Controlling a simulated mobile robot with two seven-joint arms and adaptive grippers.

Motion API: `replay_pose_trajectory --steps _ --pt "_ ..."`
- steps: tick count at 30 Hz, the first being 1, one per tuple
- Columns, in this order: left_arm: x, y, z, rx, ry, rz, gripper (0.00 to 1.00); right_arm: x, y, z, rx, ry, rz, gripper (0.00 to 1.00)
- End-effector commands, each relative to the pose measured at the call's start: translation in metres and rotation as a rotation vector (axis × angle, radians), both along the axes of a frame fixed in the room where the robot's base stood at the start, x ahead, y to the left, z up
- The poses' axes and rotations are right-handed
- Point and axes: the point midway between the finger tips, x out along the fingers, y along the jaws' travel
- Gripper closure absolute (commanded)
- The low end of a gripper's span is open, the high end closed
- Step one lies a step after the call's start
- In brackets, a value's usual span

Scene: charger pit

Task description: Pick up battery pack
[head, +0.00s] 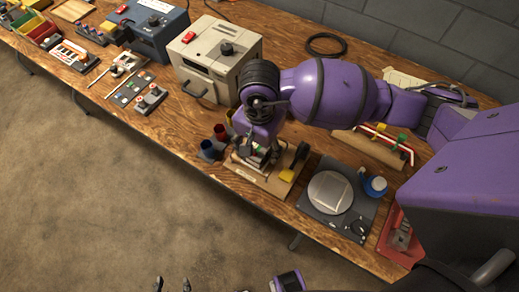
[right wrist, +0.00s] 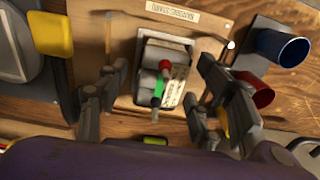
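The battery pack (right wrist: 174,72), a pale block with grey cells and red and green parts on top, sits in a dark-edged recess of a wooden board (right wrist: 205,18) in the right wrist view. My right gripper (right wrist: 163,95) is open, one finger on each side of the pack; I cannot tell whether they touch it. In the head view my right gripper (head: 258,152) points down over the board (head: 272,184) and hides most of the pack. Two dark fingertips of my left gripper (head: 172,285) show apart at the bottom edge, empty and far from the board.
Blue and red cups (head: 220,132) stand just left of the board. A scale with a round plate (head: 329,193) is farther right. A beige box (head: 215,57) stands behind left.

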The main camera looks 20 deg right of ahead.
Motion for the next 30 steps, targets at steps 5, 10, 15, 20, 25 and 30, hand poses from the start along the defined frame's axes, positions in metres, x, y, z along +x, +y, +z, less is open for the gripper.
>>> replay_pose_trajectory --steps 5,10,15,20,25,30 --pt "0.000 0.000 0.000 -0.001 -0.001 -0.001 0.60 0.000 0.000 0.000 0.001 0.001 0.000 0.65" --pt "0.001 0.000 0.001 -0.001 -0.002 -0.001 0.60 0.000 0.000 0.000 0.001 0.001 0.000 0.88" --pt "0.001 -0.001 0.001 -0.001 -0.002 -0.001 0.60 0.000 0.000 0.001 0.001 0.000 0.000 1.00" --pt "0.001 -0.001 0.001 -0.001 -0.002 -0.001 0.60 0.000 0.000 0.001 0.001 0.000 0.000 1.00" --pt "0.001 -0.001 0.002 -0.001 -0.003 -0.001 0.60 0.001 0.000 0.008 0.002 -0.002 0.001 1.00" --pt "0.001 -0.001 0.002 -0.001 -0.004 -0.001 0.60 0.002 0.000 0.029 0.002 -0.005 0.001 1.00"
